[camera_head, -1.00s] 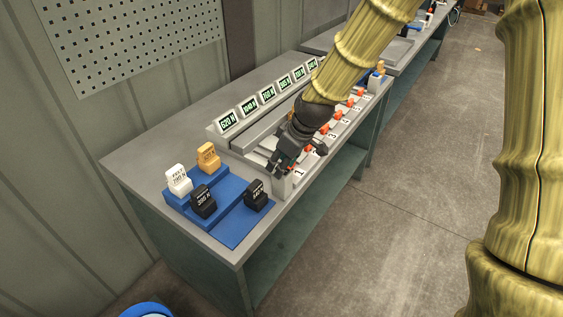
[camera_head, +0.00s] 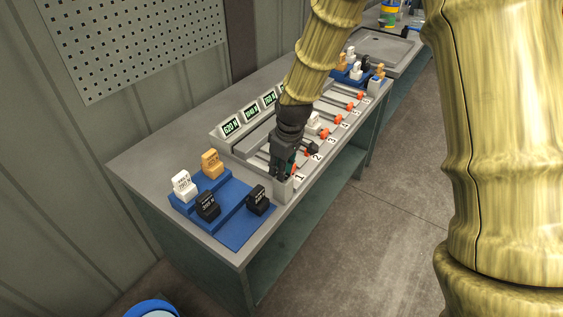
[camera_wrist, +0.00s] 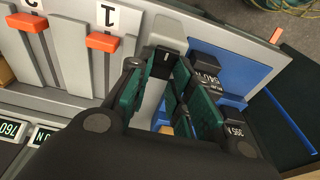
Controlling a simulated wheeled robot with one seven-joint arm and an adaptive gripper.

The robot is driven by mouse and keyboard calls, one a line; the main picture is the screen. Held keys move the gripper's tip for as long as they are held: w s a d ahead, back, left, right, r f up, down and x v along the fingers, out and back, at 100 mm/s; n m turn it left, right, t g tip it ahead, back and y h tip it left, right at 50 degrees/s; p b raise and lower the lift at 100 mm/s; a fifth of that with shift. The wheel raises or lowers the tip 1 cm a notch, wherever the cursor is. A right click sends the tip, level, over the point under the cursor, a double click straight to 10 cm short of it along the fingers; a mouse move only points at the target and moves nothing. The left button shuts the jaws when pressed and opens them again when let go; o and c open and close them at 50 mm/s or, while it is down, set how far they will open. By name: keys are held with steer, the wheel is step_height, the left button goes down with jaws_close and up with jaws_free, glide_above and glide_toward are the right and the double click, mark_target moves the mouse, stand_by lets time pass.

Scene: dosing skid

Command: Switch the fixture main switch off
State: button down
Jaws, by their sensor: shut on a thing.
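The grey fixture (camera_head: 222,139) stands on the bench with a row of orange levers and numbered lanes. A pale grey block (camera_head: 283,193) stands at its near end beside lane 1, and it also shows in the wrist view (camera_wrist: 170,30). On this block is a small black switch (camera_wrist: 166,57) with a white mark, taken here as the main switch. My gripper (camera_head: 284,177) points down at this block. In the wrist view its green-padded fingers (camera_wrist: 167,72) are shut on the black switch. The fingers hide part of the switch, so its on or off position cannot be told.
A blue stepped stand (camera_head: 237,228) with white, orange and black weights is close to the left of my gripper. An orange lever (camera_wrist: 103,42) of lane 1 is close by on the other side. Digital displays (camera_head: 230,124) line the fixture's back. Another weight stand (camera_head: 349,76) is farther off.

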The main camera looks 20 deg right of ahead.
steer(key=shift+w+a+g+h+p, duration=0.2)
steer(key=shift+g+h+p, duration=0.5)
steer(key=shift+p, duration=0.55)
steer(key=shift+w+f+g, duration=0.1)
steer(key=shift+g, duration=0.2)
steer(key=c, duration=1.3)
jaws_free()
step_height(320, 180, up, 12)
steer(key=shift+w+a+f, duration=0.1)
steer(key=shift+w, duration=0.05)
